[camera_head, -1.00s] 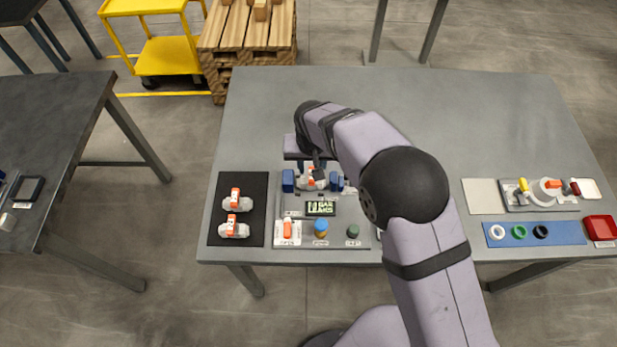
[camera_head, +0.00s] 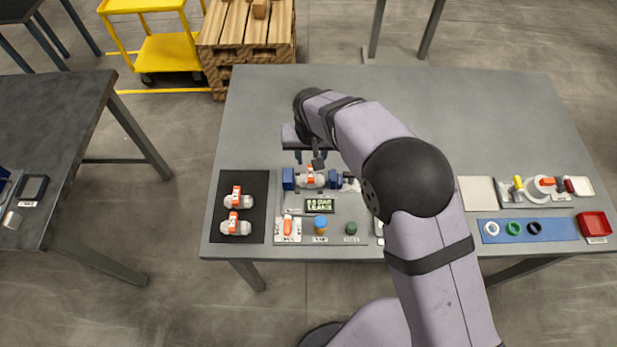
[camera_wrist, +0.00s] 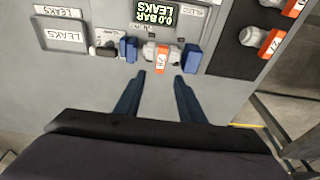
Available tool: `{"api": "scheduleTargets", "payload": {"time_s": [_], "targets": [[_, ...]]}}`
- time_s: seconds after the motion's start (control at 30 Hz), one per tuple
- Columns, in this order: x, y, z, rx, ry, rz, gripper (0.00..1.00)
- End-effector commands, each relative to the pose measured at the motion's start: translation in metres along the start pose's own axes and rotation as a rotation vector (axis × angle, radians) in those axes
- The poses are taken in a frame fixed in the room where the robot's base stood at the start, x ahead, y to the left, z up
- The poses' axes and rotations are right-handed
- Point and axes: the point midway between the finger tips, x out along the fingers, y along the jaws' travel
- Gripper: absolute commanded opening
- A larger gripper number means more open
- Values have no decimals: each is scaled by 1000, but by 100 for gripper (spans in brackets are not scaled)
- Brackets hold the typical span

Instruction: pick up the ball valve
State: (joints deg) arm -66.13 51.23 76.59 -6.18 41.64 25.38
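A white ball valve with an orange handle (camera_head: 311,177) sits between two blue clamp jaws (camera_head: 288,179) on the grey test station. It also shows in the wrist view (camera_wrist: 161,55). Two similar ball valves, one behind (camera_head: 238,201) and one in front (camera_head: 235,227), lie on a black mat to the left. My gripper (camera_head: 308,160) is above and just behind the clamped valve, apart from it. In the wrist view my gripper (camera_wrist: 160,75) has its two fingers spread with nothing between them, pointing toward the clamped valve.
The station has a display (camera_head: 320,205) reading 0.0 BAR LEAKS, an orange switch (camera_head: 287,228), a blue-topped knob (camera_head: 320,226) and a green button (camera_head: 351,228). A blue strip with rings (camera_head: 558,229) and a red tray (camera_head: 594,225) are at right. The table's back (camera_head: 440,95) is clear.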

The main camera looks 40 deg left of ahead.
Motion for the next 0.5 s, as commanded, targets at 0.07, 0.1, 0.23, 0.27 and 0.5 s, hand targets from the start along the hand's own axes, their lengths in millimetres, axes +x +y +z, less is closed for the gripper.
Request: {"api": "scheduleTargets", "payload": {"time_s": [0.07, 0.1, 0.23, 0.27, 0.5], "targets": [[0, 0, 0, 0, 0, 0, 36], [0, 0, 0, 0, 0, 0, 36], [4, 0, 1, 0, 0, 0, 36], [7, 0, 1, 0, 0, 0, 36], [36, -2, 0, 3, 28, -10, 36]]}}
